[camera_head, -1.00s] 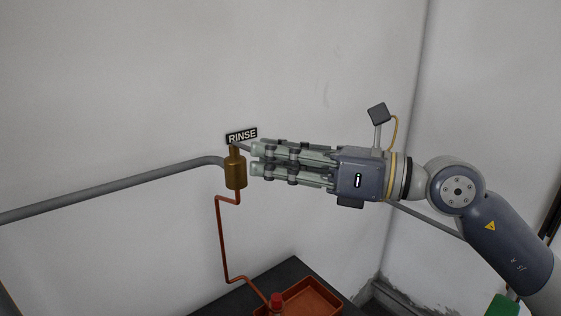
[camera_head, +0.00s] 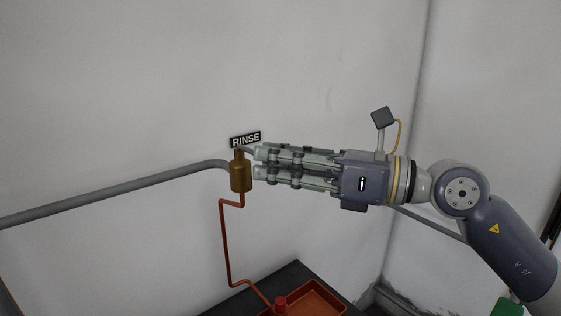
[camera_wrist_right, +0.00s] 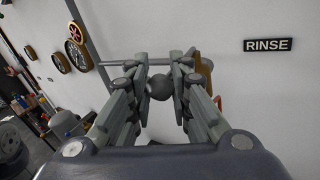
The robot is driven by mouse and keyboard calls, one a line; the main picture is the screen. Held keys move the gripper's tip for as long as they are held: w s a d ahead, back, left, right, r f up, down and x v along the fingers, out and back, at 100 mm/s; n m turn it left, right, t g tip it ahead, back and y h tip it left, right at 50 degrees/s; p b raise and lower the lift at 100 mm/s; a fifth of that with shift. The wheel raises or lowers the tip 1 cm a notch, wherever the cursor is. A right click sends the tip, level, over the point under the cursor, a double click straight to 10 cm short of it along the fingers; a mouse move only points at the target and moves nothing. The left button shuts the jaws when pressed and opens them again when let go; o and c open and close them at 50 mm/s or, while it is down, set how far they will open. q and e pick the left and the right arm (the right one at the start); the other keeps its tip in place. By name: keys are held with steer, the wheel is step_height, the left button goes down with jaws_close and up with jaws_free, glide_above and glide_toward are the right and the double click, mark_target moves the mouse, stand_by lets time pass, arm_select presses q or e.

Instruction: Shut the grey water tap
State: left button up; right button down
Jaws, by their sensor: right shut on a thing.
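The water tap has an upright brass body (camera_head: 241,172) on the wall, at the end of a grey pipe. A short piece of its grey handle (camera_head: 245,150) shows at the top of the brass body, and my fingers hide the rest. My right gripper (camera_head: 260,163) reaches in from the right, with its fingertips just right of the brass body. In the right wrist view, my fingers (camera_wrist_right: 160,78) are closed around the grey handle, with its round grey knob (camera_wrist_right: 160,87) between them. My left gripper is not in view.
A RINSE sign (camera_head: 246,140) is on the wall just above the tap. A thin copper pipe (camera_head: 226,245) runs down from the tap to an orange tray (camera_head: 318,297) on a dark bench (camera_head: 292,270). The wall to the left above the grey pipe (camera_head: 110,192) is clear.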

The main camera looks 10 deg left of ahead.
steer(key=shift+s+a+f+g, duration=0.25)
steer(key=shift+s+f+g, duration=0.05)
steer(key=shift+s, duration=0.1)
steer(key=c, duration=1.7)
jaws_free()
steer(key=shift+o, duration=1.4)
steer(key=shift+s+d, duration=0.1)
steer(key=shift+s, duration=0.05)
steer(key=shift+s+r, duration=0.1)
